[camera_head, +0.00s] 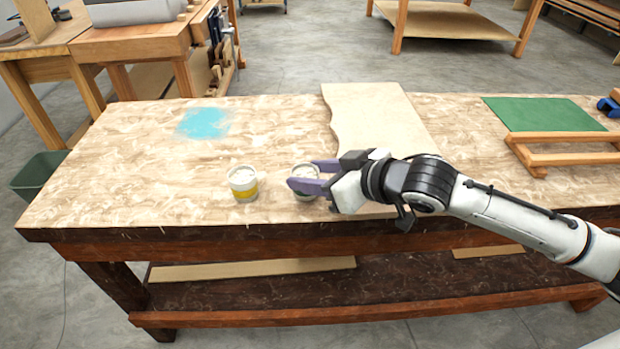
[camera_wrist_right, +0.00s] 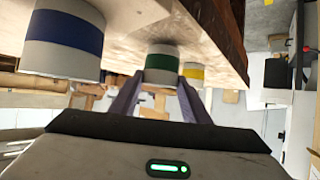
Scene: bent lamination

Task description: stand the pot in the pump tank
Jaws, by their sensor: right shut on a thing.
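My right gripper (camera_head: 308,176) is shut on a white pot (camera_head: 305,170) near the table's front edge. In the right wrist view, which is upside down, the fingers (camera_wrist_right: 157,95) close on both sides of this pot, which has a green band (camera_wrist_right: 161,72). The pot looks upright at table level; I cannot tell if it touches the top. A yellow-banded pot (camera_head: 243,184) stands upright to its left, and also shows in the wrist view (camera_wrist_right: 193,72). A blue-banded pot (camera_wrist_right: 64,38) shows large in the wrist view. I cannot make out a pump tank. My left gripper is not in view.
The worktable (camera_head: 110,175) carries a wavy-edged pale board (camera_head: 365,105), a teal patch (camera_head: 204,122), a green mat (camera_head: 545,114) and a wooden frame (camera_head: 560,140). A dark green bin (camera_head: 40,174) stands off the left end. The table's left part is clear.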

